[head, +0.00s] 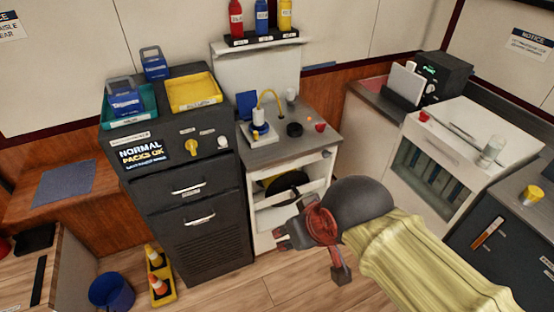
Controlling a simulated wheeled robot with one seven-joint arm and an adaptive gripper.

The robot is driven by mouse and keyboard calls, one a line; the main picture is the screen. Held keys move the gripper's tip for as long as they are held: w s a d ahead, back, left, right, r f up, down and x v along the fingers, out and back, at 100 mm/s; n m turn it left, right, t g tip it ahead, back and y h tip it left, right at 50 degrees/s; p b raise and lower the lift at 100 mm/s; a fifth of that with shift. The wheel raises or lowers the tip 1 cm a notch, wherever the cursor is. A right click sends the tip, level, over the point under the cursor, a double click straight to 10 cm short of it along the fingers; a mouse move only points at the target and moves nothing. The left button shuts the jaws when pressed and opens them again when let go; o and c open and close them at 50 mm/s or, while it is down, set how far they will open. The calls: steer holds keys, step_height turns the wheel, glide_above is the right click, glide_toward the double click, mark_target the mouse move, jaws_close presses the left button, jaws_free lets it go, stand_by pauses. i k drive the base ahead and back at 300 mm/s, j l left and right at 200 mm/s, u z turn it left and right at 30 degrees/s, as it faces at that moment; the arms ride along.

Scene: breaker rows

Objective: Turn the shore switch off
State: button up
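No switch in view can be read as the shore switch; the small labels are too small to read. A yellow rotary knob (192,147) is on the sloped front panel of the tall black cabinet (190,245). A small pale knob (222,142) is to its right. A display (142,152) left of the knob reads "NORMAL PACKS OK". My gripper (313,256) is in front of the white-fronted unit, right of the black cabinet and well apart from its knobs. Its fingers look spread, with nothing between them.
The cabinet top holds a teal tray (145,117) and a yellow tray (193,104). A counter (270,153) with small fittings is beside it. A dark cabinet (505,235) with a yellow knob (532,194) is at right. Yellow-based cones (160,280) and a blue bin (111,291) stand on the floor.

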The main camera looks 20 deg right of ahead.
mark_target(320, 127)
steer(key=i+l, duration=1)
steer(key=l, duration=0.25)
steer(key=k+z, duration=0.05)
